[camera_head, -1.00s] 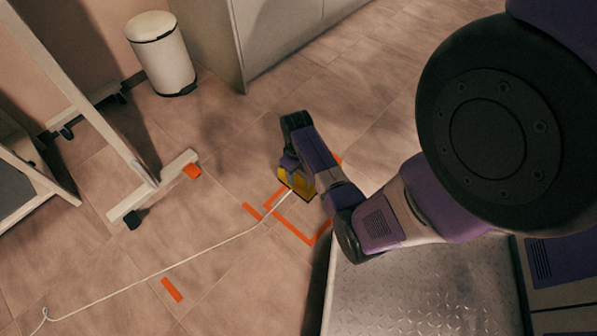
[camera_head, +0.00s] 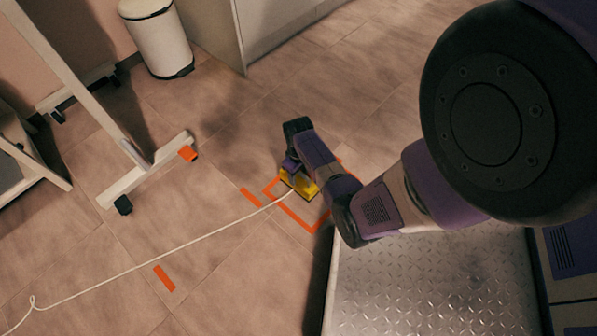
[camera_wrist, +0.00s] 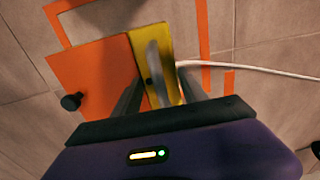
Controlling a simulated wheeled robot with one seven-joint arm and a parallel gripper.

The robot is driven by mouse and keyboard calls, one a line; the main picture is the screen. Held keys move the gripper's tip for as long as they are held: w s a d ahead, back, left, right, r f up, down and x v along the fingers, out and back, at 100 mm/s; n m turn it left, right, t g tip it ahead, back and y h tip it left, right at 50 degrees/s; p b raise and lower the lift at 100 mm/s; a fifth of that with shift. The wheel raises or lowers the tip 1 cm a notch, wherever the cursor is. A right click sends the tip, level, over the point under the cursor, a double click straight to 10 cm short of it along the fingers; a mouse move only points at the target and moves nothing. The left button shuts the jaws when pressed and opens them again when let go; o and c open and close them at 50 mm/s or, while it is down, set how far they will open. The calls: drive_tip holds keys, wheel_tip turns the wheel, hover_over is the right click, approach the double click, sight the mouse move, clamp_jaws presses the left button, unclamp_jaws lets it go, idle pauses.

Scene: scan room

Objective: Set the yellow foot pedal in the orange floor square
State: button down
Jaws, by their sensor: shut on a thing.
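The yellow foot pedal (camera_head: 304,188) is low over the orange floor square (camera_head: 300,222), inside or above its outline. I cannot tell whether it touches the floor. My gripper (camera_head: 292,172) is shut on the pedal, and my arm hides the square's right part. In the wrist view, the pedal's yellow strip (camera_wrist: 173,65) lies between the fingers of my gripper (camera_wrist: 160,90). An orange plate (camera_wrist: 95,72) with a black knob adjoins it; whether it belongs to the pedal is unclear. Strips of the floor square (camera_wrist: 203,40) show around it.
A pale cable (camera_head: 150,258) runs from the pedal across the floor to the lower left. Short orange floor marks (camera_head: 164,278) lie nearby. A wheeled stand (camera_head: 148,172) is at the left, a white bin (camera_head: 157,38) behind, a cabinet (camera_head: 270,25) at the back.

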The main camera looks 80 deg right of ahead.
drive_tip(key=shift+w+d+f, duration=0.1)
drive_tip(key=shift+d+f, duration=0.05)
drive_tip(key=shift+f, duration=0.35)
drive_tip(key=c, duration=0.6)
unclamp_jaws()
drive_tip(key=shift+f, duration=0.15)
